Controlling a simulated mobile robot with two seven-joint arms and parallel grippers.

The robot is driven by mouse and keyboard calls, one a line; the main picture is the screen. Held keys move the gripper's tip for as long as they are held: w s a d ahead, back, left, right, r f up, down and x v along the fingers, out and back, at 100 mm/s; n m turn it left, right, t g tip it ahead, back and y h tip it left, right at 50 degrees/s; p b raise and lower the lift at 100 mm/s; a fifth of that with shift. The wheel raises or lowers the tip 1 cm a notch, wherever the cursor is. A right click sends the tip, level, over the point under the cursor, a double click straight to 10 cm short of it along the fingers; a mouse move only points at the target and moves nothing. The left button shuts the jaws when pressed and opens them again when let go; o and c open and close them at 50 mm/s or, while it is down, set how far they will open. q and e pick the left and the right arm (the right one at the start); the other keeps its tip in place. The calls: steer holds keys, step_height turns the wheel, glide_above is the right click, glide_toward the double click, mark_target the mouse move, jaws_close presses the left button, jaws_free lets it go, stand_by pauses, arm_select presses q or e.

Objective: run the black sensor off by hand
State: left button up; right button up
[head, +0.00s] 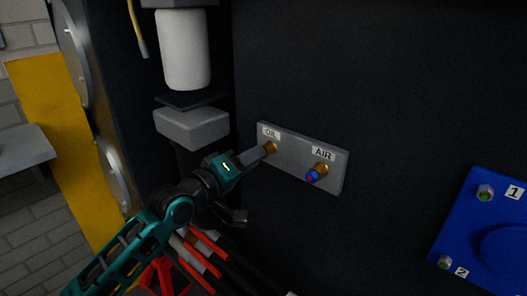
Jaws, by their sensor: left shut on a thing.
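A grey plate (300,160) on the dark chassis wall carries two brass ports, labelled OIL and AIR. My left gripper (260,152) reaches up from the lower left to the OIL port (271,147). Its fingers are shut on the sensor at that port, right against the brass. The fingers cover the sensor, so its black body cannot be made out. A blue sensor (313,176) sits in the AIR port (321,168). My right gripper is not in view.
A white filter cylinder (184,50) hangs above a grey block (193,126) left of the plate. Red-handled tools (197,255) are below my left wrist. A blue panel (480,225) with numbered bolts is at the right. The wall between is clear.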

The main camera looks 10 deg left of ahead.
arm_select(q)
steer(key=shift+p, duration=0.3)
jaws_close()
steer(key=n+p, duration=0.2)
steer(key=n, duration=0.7)
steer(key=n+p, duration=0.2)
steer(key=n, duration=0.7)
steer(key=shift+s+a+f+p, duration=0.15)
steer(key=shift+f+p, duration=0.05)
steer(key=shift+p, duration=0.15)
steer(key=shift+o, duration=2.3)
jaws_free()
steer(key=o, duration=0.3)
steer(key=shift+r, duration=0.1)
steer(key=shift+o, duration=1)
steer(key=shift+c, duration=0.5)
